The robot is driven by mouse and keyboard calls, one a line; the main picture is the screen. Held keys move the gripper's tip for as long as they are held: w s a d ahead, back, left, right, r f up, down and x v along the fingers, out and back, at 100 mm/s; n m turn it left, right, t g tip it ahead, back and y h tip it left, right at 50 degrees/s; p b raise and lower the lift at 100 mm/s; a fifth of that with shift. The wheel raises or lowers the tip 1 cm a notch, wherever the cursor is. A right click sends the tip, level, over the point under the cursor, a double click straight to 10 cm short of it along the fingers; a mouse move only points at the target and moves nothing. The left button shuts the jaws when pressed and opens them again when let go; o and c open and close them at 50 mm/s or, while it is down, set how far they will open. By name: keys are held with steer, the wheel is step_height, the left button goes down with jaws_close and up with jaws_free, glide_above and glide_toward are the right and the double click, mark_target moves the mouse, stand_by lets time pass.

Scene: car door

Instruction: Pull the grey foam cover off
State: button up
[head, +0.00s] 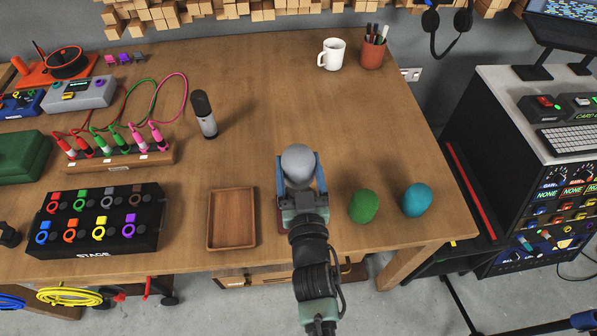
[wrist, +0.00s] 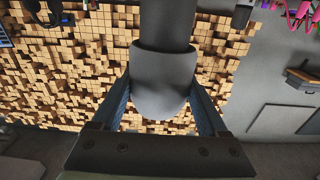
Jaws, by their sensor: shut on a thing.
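The grey foam cover (head: 297,160) is a rounded light-grey knob near the front middle of the table. My gripper (head: 301,174) has its two blue fingers on either side of it and is shut on it. In the wrist view the cover (wrist: 163,88) is between the fingers of my gripper (wrist: 162,100). A dark grey cylinder (wrist: 166,22) runs from the cover to the top edge of that picture. Cover and cylinder look in line and meet there. How far the cylinder reaches into the cover is hidden. My gripper and wrist hide what is below in the head view.
A green foam piece (head: 364,206) and a blue one (head: 417,200) lie right of my gripper. An empty wooden tray (head: 232,218) lies just left. The table's back middle is clear up to the white mug (head: 331,54).

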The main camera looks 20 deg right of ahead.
mark_target(299, 155)
step_height(299, 155, up, 5)
steer(key=shift+f+p, duration=0.15)
steer(key=shift+p, duration=0.85)
step_height(299, 155, up, 9)
steer(key=p, duration=0.9)
stand_by(0.4)
